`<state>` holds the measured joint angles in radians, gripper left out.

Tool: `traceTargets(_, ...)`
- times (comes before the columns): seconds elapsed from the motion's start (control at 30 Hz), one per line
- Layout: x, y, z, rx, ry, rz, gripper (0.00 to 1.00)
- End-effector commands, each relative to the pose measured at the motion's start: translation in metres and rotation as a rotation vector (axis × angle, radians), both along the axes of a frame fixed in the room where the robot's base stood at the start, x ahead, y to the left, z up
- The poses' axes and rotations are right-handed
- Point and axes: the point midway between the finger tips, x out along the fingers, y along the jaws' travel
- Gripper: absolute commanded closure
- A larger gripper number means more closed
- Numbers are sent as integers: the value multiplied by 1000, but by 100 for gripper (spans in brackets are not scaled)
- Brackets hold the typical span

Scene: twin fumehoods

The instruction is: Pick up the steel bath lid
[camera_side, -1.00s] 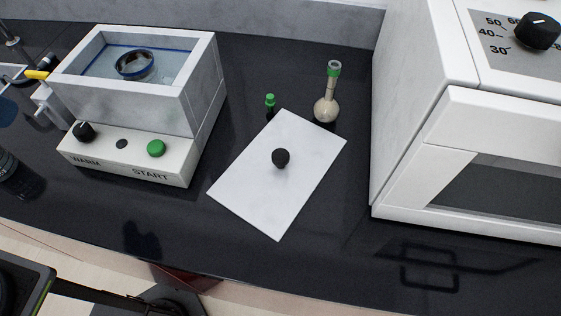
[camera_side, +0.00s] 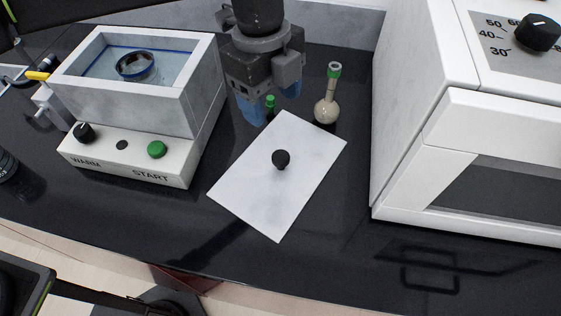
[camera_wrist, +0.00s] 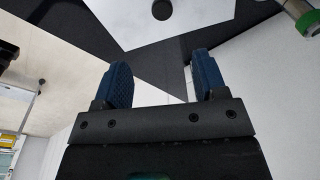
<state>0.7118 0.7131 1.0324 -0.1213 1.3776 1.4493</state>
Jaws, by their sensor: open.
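The steel bath lid (camera_side: 262,193) is a flat pale rectangular plate with a black round knob (camera_side: 281,159) at its middle. It lies on the dark bench between the water bath and the white oven. My gripper (camera_side: 268,108) is above the bench behind the lid's far edge, apart from the knob, with blue fingers pointing down. In the wrist view, my gripper (camera_wrist: 162,82) is open, with nothing between its fingers. The lid (camera_wrist: 205,13) and knob (camera_wrist: 162,9) show at the top of that view.
A round flask with a green band (camera_side: 326,108) stands at the lid's far right corner. The water bath (camera_side: 125,165) is left, holding a dark ring (camera_side: 134,65). The white oven (camera_side: 410,130) is right. Bench in front is clear.

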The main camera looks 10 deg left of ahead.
Motion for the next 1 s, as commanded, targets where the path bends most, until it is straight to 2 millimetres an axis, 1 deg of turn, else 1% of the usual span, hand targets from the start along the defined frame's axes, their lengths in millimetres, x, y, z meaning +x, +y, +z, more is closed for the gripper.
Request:
traceTargets(0.03, -1, -4, -5, 2, 3, -17, 35)
traceTargets(0.17, -3, -7, -21, 4, 6, -26, 35)
traceTargets(0.3, -4, -9, -49, 4, 7, -24, 35)
traceTargets(0.4, -5, -10, -66, 3, 5, -24, 35)
traceTargets(0.5, -6, -12, -80, 3, 4, -23, 35)
traceTargets(0.73, -6, -12, -95, 2, 3, -22, 35)
traceTargets(0.9, -4, -13, -121, 4, 5, -21, 35)
traceTargets(1.0, -4, -14, -133, 3, 3, -21, 35)
